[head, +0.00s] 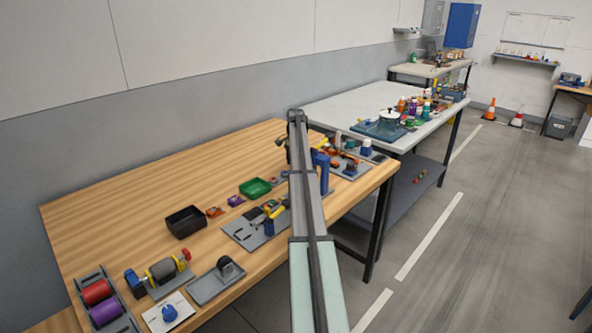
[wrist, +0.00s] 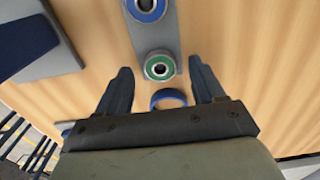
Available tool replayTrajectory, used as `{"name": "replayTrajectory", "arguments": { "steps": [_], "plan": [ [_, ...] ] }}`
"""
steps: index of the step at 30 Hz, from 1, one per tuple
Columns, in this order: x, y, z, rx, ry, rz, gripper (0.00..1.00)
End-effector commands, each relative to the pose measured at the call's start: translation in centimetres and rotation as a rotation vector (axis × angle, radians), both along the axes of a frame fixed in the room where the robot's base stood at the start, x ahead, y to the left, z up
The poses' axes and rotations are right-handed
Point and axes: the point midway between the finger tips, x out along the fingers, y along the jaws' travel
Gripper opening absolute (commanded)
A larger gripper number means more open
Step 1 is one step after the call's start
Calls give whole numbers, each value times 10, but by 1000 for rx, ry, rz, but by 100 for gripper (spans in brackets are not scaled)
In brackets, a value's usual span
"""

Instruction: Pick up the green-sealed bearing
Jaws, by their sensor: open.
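In the wrist view, the green-sealed bearing (wrist: 160,66) is a ring with a green face and a dark centre. It rests at the near end of a grey strip-shaped holder (wrist: 153,36). My gripper (wrist: 160,70) is open, its two dark fingers spread apart to left and right. The green bearing shows between the fingertips, with nothing gripped; I cannot tell how far below it lies. A blue-sealed bearing (wrist: 146,7) sits farther along the same holder. In the head view, I cannot pick out the green bearing, and my arm hides part of the bench.
A blue ring (wrist: 168,98) lies near the holder's end, between my fingers. A grey-and-blue object (wrist: 35,45) is at upper left. In the head view, the wooden bench (head: 140,180) holds a black bin (head: 185,222), a green tray (head: 255,188) and several fixtures.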

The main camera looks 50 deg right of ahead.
Motion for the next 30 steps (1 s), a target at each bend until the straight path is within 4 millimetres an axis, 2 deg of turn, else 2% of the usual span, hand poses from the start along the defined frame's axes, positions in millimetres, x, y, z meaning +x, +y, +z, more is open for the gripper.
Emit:
{"name": "replayTrajectory", "arguments": {
  "steps": [3, 10, 27, 30],
  "plan": [
    [0, 0, -10, -1, -1, 0, 68],
    [0, 0, -10, -1, -1, 0, 67],
    [0, 0, -10, 0, -1, 0, 13],
    [0, 0, -10, -1, -1, 0, 7]
  ]
}}
